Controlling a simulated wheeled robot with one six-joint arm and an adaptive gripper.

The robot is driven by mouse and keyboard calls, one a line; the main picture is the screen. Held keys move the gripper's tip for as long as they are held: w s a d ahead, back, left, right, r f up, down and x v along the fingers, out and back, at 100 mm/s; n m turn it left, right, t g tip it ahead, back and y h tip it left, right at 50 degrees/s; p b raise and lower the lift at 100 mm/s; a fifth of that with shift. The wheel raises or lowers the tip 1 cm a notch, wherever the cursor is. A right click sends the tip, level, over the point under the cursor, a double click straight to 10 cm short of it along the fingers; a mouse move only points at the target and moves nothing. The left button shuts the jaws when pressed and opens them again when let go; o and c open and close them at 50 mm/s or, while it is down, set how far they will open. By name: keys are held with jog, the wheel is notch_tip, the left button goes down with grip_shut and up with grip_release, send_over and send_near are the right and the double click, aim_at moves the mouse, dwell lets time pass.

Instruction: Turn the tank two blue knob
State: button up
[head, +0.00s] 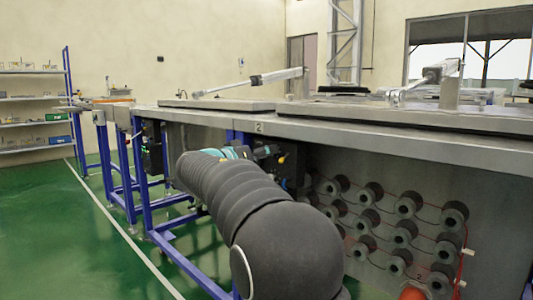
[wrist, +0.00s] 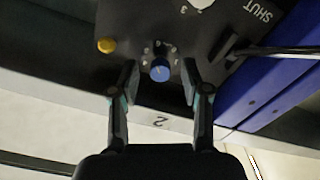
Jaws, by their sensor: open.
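The blue knob (wrist: 159,70) sits on a dark control panel (wrist: 130,45) in the wrist view, with small white marks around it. My gripper (wrist: 160,80) is open, with one finger on each side of the knob in the picture and a visible gap on both sides. I cannot tell how far the fingertips are from the panel. A label "2" (wrist: 160,122) shows on the pale edge below. In the head view my arm covers the knob and most of my gripper; the tank edge with label "2" (head: 259,128) shows above it.
A yellow button (wrist: 106,46) and a white knob (wrist: 202,4) are near the blue knob. A black cable (wrist: 270,51) and blue post (wrist: 265,95) lie to the right. Several grey rollers (head: 404,207) line the tank's side. Green floor is open at left.

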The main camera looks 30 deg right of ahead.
jog(key=shift+w+d, duration=0.15)
jog(key=shift+d, duration=0.25)
grip_shut()
jog(key=shift+n, duration=0.4)
jog(key=shift+n+p, duration=3.1)
jog(key=shift+n, duration=5.3)
